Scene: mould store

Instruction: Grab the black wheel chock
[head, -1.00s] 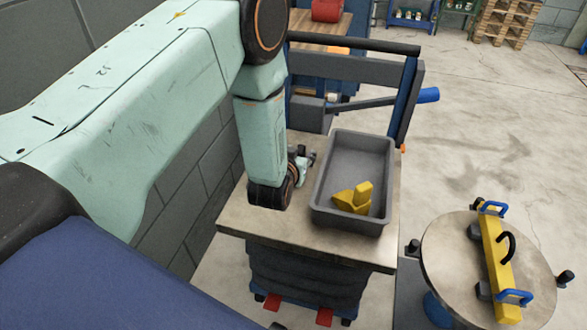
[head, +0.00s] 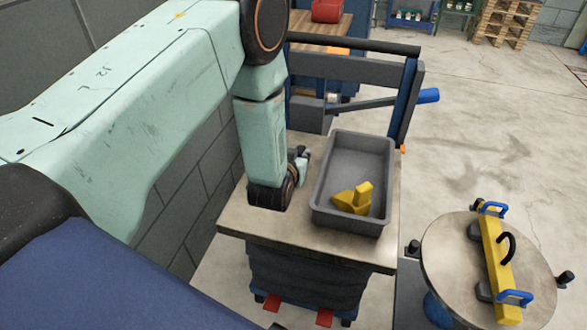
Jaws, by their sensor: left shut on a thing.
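My left gripper (head: 301,160) is low over the left part of the lift table top (head: 235,219), just left of a grey bin (head: 344,222). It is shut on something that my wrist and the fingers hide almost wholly. No black wheel chock shows clearly on the table or in the bin, so what is held is most likely that chock. My right gripper is not in view.
A yellow wedge-shaped thing (head: 355,198) lies in the bin. The table has a dark push handle (head: 350,47) at its far side. A round table (head: 445,262) at right bears a yellow bar (head: 497,265) with blue handles. A wall stands close on the left.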

